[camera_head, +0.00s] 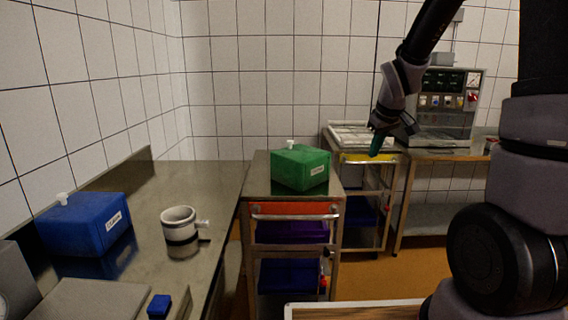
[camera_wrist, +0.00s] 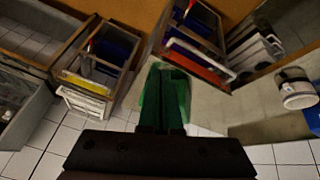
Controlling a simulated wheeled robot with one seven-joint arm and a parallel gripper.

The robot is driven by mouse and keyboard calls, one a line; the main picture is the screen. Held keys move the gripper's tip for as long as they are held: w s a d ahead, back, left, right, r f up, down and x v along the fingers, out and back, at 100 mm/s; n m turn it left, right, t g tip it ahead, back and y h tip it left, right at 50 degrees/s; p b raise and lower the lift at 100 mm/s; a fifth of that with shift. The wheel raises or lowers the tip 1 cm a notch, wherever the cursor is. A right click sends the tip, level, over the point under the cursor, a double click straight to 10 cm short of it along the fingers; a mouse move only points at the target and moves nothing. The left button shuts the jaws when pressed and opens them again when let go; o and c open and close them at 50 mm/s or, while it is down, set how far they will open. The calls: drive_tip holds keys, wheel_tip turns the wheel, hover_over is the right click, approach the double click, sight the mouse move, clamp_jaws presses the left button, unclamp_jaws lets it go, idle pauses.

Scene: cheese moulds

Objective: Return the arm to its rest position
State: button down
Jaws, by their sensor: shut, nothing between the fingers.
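My gripper (camera_head: 377,143) hangs in the air at the right in the head view, with its green fingers pointing down. In the wrist view the fingers of my gripper (camera_wrist: 161,104) are together with nothing between them. In the head view it is apart from the green box (camera_head: 298,168), which sits on the steel cart to its left. My arm comes in from the upper right of the head view. In the wrist view the fingers hide part of the green box (camera_wrist: 181,92).
A blue box (camera_head: 85,224) and a white mug-like mould (camera_head: 179,224) stand on the steel counter (camera_head: 215,190) at the left. The drawer cart (camera_head: 258,188) stands in the middle. A trolley with a white rack (camera_head: 362,136) and a control panel machine (camera_head: 447,103) are behind my gripper.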

drive_tip(key=s+r+m+t+y, duration=0.1)
drive_tip(key=s+r+m, duration=0.3)
drive_tip(key=s+r, duration=0.4)
drive_tip(key=s+a+r+m, duration=0.1)
drive_tip(key=s+r+m, duration=0.3)
drive_tip(key=s, duration=1)
wheel_tip(320, 180, up, 4)
drive_tip(key=shift+s+a+f+m+t+y, duration=0.15)
drive_tip(key=shift+s+m+t+y, duration=0.25)
